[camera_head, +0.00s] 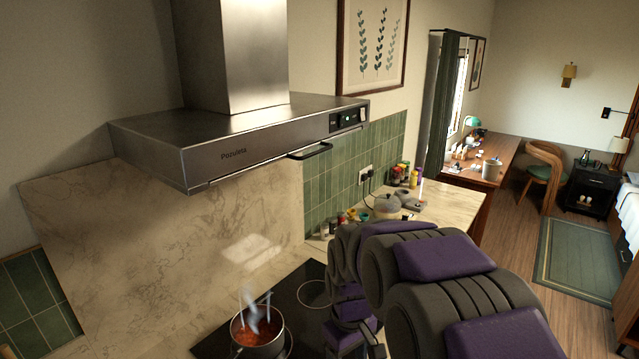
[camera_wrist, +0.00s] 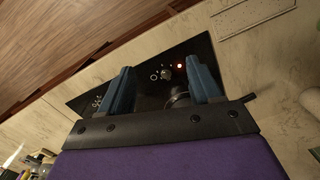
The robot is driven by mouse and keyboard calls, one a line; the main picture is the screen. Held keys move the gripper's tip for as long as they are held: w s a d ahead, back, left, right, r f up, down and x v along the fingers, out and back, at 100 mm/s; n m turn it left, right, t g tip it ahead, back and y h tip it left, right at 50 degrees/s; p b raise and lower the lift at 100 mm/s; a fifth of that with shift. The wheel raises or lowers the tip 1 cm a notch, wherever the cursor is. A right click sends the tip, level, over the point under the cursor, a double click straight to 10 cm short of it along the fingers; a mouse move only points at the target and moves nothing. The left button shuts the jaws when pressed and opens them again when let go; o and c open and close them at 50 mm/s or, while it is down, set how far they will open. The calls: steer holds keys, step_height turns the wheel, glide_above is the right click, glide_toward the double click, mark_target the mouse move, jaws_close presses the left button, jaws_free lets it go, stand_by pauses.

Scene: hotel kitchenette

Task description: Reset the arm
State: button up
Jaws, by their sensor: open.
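My arm, grey with purple panels, reaches forward over the counter from the lower right of the head view, beside the cooktop. My gripper shows in the wrist view (camera_wrist: 160,90), its two blue fingers apart with nothing between them. It points down toward the black cooktop (camera_wrist: 145,75), where a small red light and a knob show. In the head view my gripper's fingertips are hidden behind the arm.
Jars and a pale pot (camera_head: 387,206) crowd the counter behind my arm.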

steer(key=s+d+m+b, duration=0.2)
steer(key=s+d+m, duration=0.1)
steer(key=s, duration=1.1)
steer(key=s+d+m+g+b, duration=0.1)
steer(key=s+d+m, duration=0.3)
steer(key=s, duration=1)
steer(key=shift+s+d+f+b, duration=0.3)
steer(key=shift+d+f+b, duration=0.15)
steer(key=shift+d+b, duration=0.3)
steer(key=shift+a, duration=0.1)
steer(key=shift+c, duration=0.4)
